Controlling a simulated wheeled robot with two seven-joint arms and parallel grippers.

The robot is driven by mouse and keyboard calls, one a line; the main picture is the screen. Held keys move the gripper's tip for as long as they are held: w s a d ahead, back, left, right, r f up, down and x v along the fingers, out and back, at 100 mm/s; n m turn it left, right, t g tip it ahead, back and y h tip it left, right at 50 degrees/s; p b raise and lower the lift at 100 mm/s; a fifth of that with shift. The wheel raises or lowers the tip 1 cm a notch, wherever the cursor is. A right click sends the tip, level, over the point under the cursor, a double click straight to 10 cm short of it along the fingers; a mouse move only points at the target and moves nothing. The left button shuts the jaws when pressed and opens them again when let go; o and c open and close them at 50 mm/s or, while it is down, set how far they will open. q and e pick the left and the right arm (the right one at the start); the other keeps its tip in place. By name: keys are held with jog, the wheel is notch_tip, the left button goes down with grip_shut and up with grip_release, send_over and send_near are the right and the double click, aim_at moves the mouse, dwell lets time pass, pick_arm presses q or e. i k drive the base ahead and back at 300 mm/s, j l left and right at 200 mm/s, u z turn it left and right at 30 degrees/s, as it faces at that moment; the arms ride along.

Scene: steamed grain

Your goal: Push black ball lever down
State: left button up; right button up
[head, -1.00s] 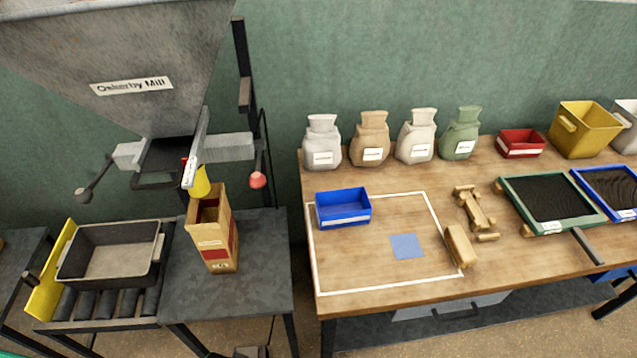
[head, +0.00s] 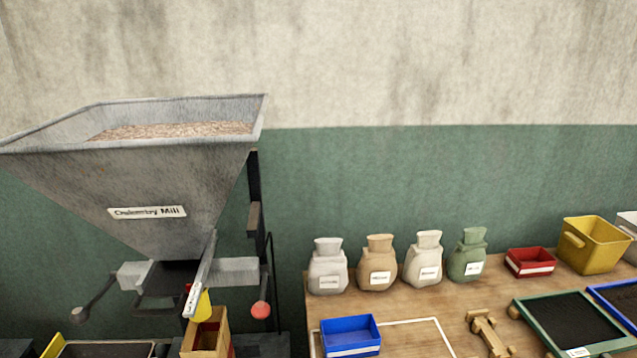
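The mill hopper (head: 150,190) is a large grey funnel at the left, filled with grain (head: 170,130) near its rim. The black ball lever (head: 82,313) sticks out at the lower left of the hopper outlet, its ball low on an arm that slopes down to the left. A red ball (head: 261,309) hangs on the right side of the outlet. A yellow spout (head: 201,305) sits above an open cardboard box (head: 207,335). Neither of my grippers shows in the head view.
A wooden table (head: 420,300) on the right holds several sacks (head: 376,265), a blue bin (head: 350,336), a red bin (head: 530,262), a yellow crate (head: 592,243) and a green-framed sieve (head: 567,322). A dark tray (head: 105,350) is partly cut off at the lower left.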

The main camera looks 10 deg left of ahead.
aim_at(78, 317)
jog(key=u, duration=1.45)
jog(key=z, duration=0.35)
